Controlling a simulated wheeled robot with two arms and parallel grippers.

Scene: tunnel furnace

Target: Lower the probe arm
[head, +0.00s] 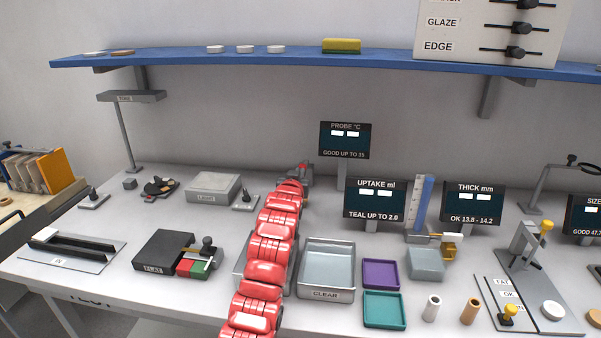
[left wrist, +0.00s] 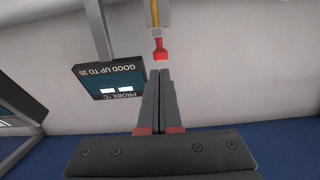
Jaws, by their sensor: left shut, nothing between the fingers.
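My left arm reaches up the middle of the head view, and its gripper (head: 304,172) is at the back of the bench, below the probe display (head: 345,140). In the left wrist view my left gripper (left wrist: 160,74) is shut and empty, its two fingers together. Just beyond the fingertips is a red tip (left wrist: 160,51) on a yellow rod in a grey holder, which looks like part of the probe arm; I cannot tell whether the fingers touch it. The probe display also shows upside down in this view (left wrist: 110,82). In the head view my arm hides most of the probe. My right gripper is not in view.
A clear-labelled tray (head: 326,296) stands right of my arm, and a dark box (head: 165,252) stands left. The uptake display (head: 375,199) and a blue measuring column (head: 421,203) stand right of the gripper. A blue shelf (head: 300,58) runs above.

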